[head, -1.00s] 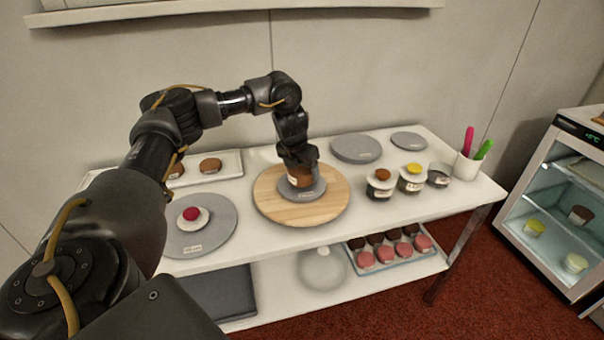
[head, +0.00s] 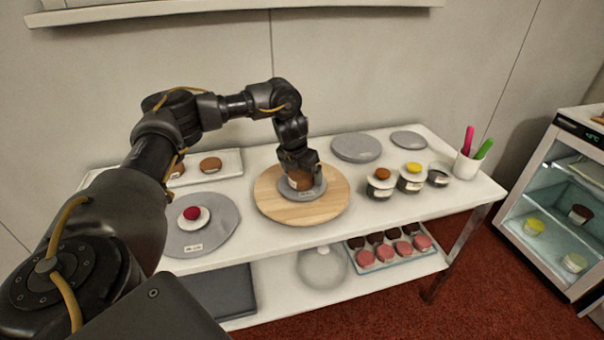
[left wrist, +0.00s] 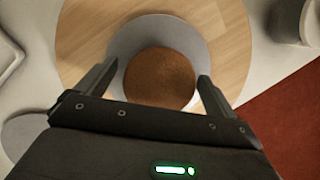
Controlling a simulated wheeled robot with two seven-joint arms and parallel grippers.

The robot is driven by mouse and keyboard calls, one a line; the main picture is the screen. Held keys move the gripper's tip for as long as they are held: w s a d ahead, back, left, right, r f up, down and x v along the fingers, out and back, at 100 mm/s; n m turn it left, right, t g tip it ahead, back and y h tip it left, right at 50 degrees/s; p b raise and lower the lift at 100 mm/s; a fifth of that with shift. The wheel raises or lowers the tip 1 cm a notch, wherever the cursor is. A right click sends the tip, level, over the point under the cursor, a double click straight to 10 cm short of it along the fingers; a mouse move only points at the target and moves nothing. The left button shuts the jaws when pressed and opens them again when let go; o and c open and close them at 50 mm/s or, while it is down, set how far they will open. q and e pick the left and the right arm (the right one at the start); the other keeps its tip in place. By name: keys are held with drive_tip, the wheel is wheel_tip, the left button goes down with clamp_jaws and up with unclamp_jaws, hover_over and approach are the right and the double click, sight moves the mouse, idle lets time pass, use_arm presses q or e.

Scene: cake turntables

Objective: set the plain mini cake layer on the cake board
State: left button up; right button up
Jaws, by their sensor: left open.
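The plain mini cake layer (head: 301,181) is a brown round that sits on the grey cake board (head: 312,193) on the round wooden turntable (head: 276,205). The left wrist view shows the layer (left wrist: 158,78) from above, resting within the grey board (left wrist: 185,32), nearer its lower edge in that view. My left gripper (head: 300,170) is over the layer, pointing down. Its fingers (left wrist: 157,71) are open on either side of the layer, with a visible gap at each side. The gripper hides part of the layer's top in the head view. My right gripper is not in view.
A grey disc (head: 222,226) with a red-topped small cake (head: 192,213) is to the left. A tray (head: 228,162) with brown rounds stands behind it. Several small topped containers (head: 411,178) and a utensil cup (head: 466,166) are to the right. A glass-front fridge (head: 560,215) stands far right.

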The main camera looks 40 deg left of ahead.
sight(296, 177)
use_arm(q)
drive_tip(key=shift+r, duration=0.35)
drive_tip(key=p+v, duration=0.2)
drive_tip(key=v, duration=0.9)
drive_tip(key=shift+r, duration=0.2)
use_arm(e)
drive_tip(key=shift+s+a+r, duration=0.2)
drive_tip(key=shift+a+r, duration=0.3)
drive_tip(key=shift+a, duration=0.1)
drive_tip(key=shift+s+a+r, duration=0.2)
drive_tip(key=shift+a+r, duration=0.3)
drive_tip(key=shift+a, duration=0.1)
use_arm(q)
drive_tip(key=shift+s, duration=0.15)
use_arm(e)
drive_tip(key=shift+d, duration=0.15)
